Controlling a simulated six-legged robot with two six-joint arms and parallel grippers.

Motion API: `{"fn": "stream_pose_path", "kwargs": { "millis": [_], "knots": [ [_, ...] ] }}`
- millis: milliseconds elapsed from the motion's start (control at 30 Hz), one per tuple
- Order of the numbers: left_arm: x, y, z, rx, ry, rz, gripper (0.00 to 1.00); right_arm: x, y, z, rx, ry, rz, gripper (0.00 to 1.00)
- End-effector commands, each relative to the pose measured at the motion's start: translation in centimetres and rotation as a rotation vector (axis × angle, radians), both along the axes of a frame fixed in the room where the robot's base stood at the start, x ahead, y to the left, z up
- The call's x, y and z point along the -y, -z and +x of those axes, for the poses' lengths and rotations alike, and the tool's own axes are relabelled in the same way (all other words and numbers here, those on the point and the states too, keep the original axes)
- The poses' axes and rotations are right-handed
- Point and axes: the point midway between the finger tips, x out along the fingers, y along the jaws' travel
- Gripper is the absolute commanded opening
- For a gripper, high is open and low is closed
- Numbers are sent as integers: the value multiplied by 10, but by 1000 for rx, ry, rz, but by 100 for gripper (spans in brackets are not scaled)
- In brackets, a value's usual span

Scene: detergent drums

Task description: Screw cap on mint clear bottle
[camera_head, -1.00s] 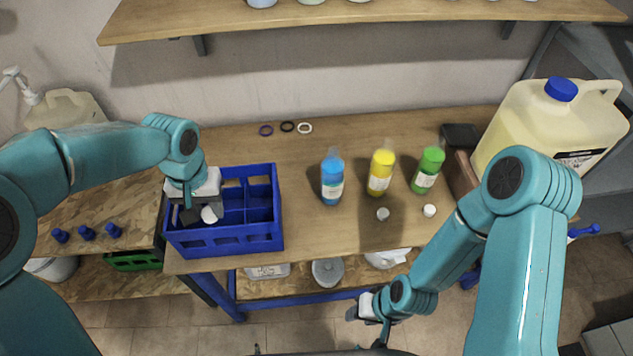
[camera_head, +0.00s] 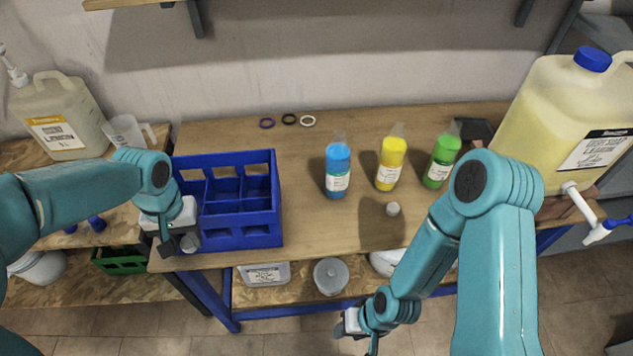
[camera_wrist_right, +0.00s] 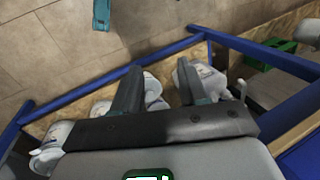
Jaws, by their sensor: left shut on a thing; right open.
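Three filled bottles with clear tops stand upright on the bench: blue (camera_head: 337,173), yellow (camera_head: 391,165) and green (camera_head: 441,163). I cannot tell which is the mint one; green seems the closest. A small white cap (camera_head: 393,209) lies on the bench in front of the yellow bottle. My left gripper (camera_head: 187,243) is at the front left corner of the blue crate, shut on a small pale round thing (camera_head: 188,248) that looks like a white cap, mostly hidden. My right gripper (camera_head: 350,325) is open and empty, below the bench front; its fingers show in the right wrist view (camera_wrist_right: 157,78).
The blue crate (camera_head: 262,230) has empty compartments in view. A large yellowish jug (camera_head: 545,105) stands at the right; a lemon jug (camera_head: 60,115) stands at the left.

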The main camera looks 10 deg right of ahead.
Motion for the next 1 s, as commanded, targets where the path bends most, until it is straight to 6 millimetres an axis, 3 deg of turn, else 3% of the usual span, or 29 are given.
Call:
{"fn": "stream_pose_path", "kwargs": {
  "millis": [33,200,533,567,667,700,733,867,1000],
  "knots": [
    [0,19,0,0,1,0,7,0,19,0,0,0,0,43],
    [0,39,0,1,0,0,7,0,39,0,0,0,0,43],
    [-1,39,-1,0,-4,0,7,0,38,0,0,0,0,43],
    [-1,39,-1,0,-4,0,7,0,38,0,0,0,0,49],
    [-3,37,-1,1,-4,0,7,4,37,1,-18,30,-4,82],
    [-4,35,-1,1,-4,1,7,9,37,0,-44,65,-9,95],
    [-6,32,-1,2,-3,2,7,14,37,0,-71,102,-12,99],
    [-18,11,-2,6,-2,5,7,45,25,-1,-285,414,9,99],
    [-36,-19,-8,5,4,7,7,67,-13,13,-574,889,202,99]
  ]
}}
